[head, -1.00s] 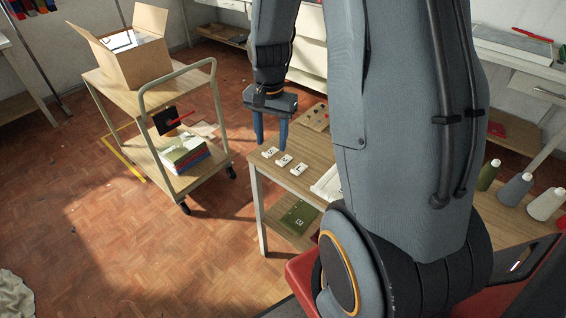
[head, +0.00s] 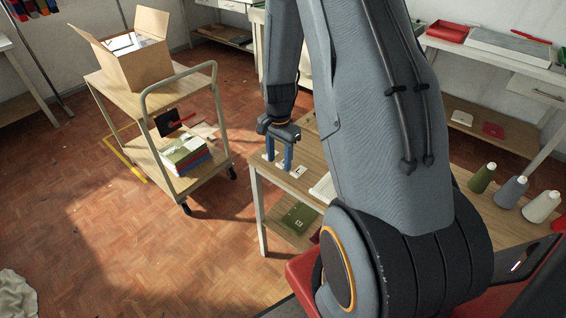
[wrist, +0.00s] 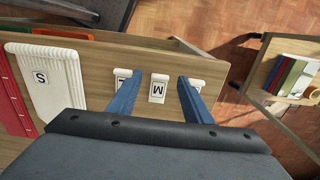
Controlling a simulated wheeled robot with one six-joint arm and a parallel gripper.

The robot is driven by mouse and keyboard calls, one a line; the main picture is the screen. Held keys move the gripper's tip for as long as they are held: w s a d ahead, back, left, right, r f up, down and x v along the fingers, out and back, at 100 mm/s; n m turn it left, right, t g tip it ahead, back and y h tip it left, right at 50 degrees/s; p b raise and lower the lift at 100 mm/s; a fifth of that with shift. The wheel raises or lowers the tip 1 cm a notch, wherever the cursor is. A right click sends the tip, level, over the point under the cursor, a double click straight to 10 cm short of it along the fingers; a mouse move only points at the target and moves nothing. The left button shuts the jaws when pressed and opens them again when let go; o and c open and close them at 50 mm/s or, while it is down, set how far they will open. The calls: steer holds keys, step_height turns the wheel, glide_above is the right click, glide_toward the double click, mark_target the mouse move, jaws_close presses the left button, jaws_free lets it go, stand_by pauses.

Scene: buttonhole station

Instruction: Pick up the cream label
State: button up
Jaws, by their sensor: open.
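Three small pale labels lie in a row on the wooden table; their shades are too alike to tell surely which is the cream one. The middle label, marked M (wrist: 157,88), lies between my fingers in the wrist view. The left label (wrist: 122,76) is partly covered by my left finger, and the right label (wrist: 197,83) is beside my right finger; it also shows in the head view (head: 299,171). My gripper (head: 279,164) is open and empty, its blue fingers pointing down over the row. I cannot tell the fingertips' exact height above the table.
A pale ribbed piece marked S (wrist: 50,85) and a red piece (wrist: 10,95) lie left of the labels. The table edge (wrist: 235,100) is close on the right. A trolley (head: 185,150) with a cardboard box (head: 140,62) stands across open floor.

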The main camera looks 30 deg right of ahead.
steer(key=shift+f, duration=0.35)
steer(key=c, duration=1.1)
